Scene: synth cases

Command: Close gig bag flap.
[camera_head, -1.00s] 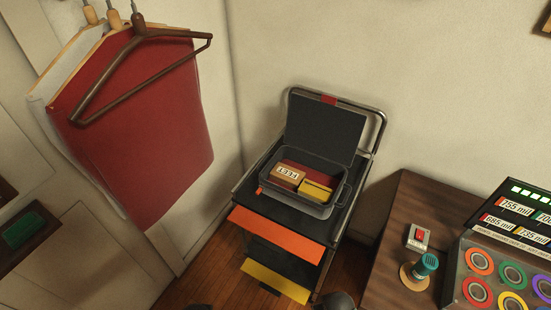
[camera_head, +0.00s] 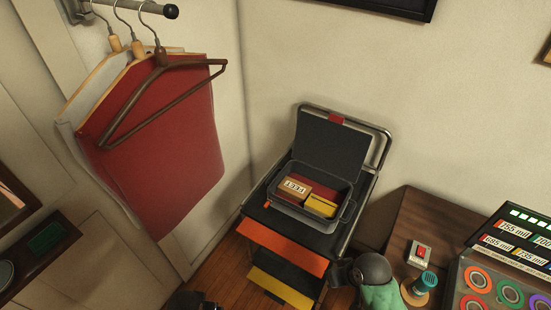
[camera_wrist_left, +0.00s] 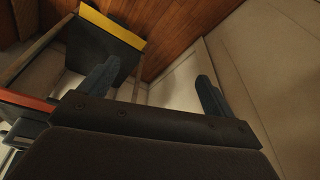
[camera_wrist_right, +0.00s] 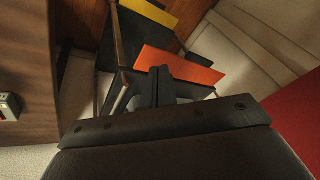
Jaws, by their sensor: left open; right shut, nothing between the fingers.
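The gig bag (camera_head: 289,207) is a dark grey open case on top of a cart. Its dark flap (camera_head: 330,149) stands up at the back, leaning against the cart's metal handle. Inside lie a tan box with a white number label (camera_head: 293,187), a yellow box (camera_head: 321,206) and something red. My right gripper (camera_wrist_right: 163,88) is shut and empty; in the head view the right arm is low, right of the cart's front and below the bag. My left gripper (camera_wrist_left: 155,85) is open and empty; only a dark bit of that arm shows at the head view's bottom edge.
The cart has an orange panel (camera_head: 283,247) and a yellow panel (camera_head: 280,287) at its front. A wooden desk (camera_head: 412,225) with a red-button box and a console stands right. A red garment (camera_head: 165,150) hangs left. The air above the bag is clear.

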